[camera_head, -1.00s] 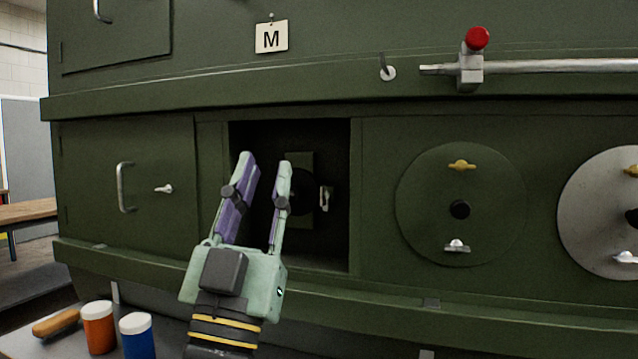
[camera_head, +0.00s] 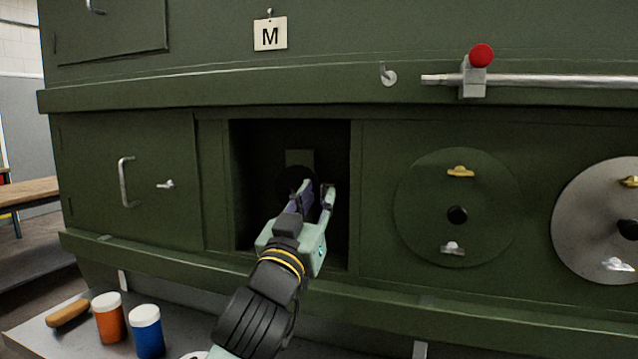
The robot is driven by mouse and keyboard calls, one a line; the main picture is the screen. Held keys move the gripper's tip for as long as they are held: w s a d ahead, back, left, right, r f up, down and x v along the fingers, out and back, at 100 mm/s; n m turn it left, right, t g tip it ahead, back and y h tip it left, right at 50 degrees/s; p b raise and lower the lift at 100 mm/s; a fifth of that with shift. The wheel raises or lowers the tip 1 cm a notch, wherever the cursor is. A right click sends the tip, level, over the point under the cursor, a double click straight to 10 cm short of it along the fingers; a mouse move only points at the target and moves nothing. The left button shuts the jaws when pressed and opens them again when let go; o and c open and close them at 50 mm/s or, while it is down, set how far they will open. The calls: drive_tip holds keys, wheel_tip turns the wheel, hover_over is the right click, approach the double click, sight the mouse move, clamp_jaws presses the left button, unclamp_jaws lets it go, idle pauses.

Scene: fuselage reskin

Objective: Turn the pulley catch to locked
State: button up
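The pulley sits inside the dark square recess in the green panel. Part of its dark disc (camera_head: 292,178) and its green backing bracket (camera_head: 299,158) show above my gripper. The pale catch at the pulley's right side is now hidden or merged with my fingers, so its setting cannot be read. My gripper (camera_head: 317,189) reaches into the recess from below, its fingertips in front of the catch's place. The fingers are parted, with a gap between them. Whether the catch lies between them or touches a finger, I cannot tell.
The recess's side walls and bottom lip (camera_head: 300,257) lie close around my gripper. A green disc (camera_head: 420,215) and a grey disc (camera_head: 590,225) are to the right. A red-knobbed rod (camera_head: 560,79) runs above. An orange jar (camera_head: 108,322) and blue jar (camera_head: 147,335) stand lower left.

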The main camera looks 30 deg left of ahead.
drive_tip(key=shift+x, duration=0.8)
drive_tip(key=shift+c, duration=0.4)
clamp_jaws()
